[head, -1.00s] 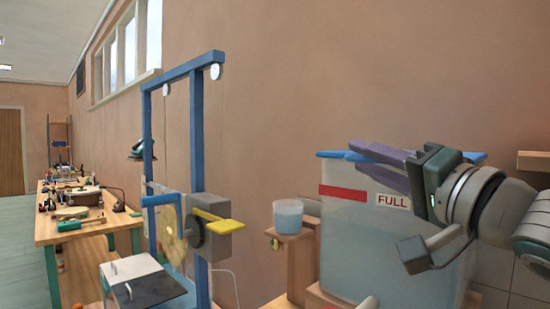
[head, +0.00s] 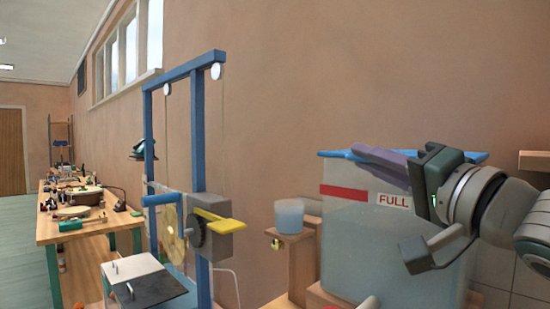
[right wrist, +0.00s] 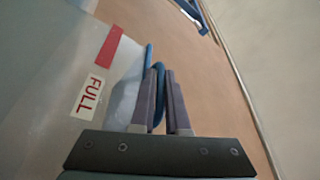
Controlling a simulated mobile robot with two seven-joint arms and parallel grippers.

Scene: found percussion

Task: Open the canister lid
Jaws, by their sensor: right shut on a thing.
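The canister (head: 345,235) is a large pale translucent tub at the right in the head view, with a red band (head: 344,193) and a FULL label (head: 394,200). Its blue lid edge (head: 332,154) runs along the top and looks level. My right gripper (head: 365,153) reaches in from the right at the top of the canister. Its two purple fingers are shut on the blue lid edge, which shows as a blue strip between them in the right wrist view (right wrist: 158,98). My fingers and wrist hide part of the lid. My left gripper is not in view.
A small cup (head: 289,216) stands on a wooden ledge left of the canister. A blue frame (head: 198,130) with a yellow lever (head: 219,222) stands further left. A cluttered workbench (head: 85,232) is at the far left. The wall is close behind.

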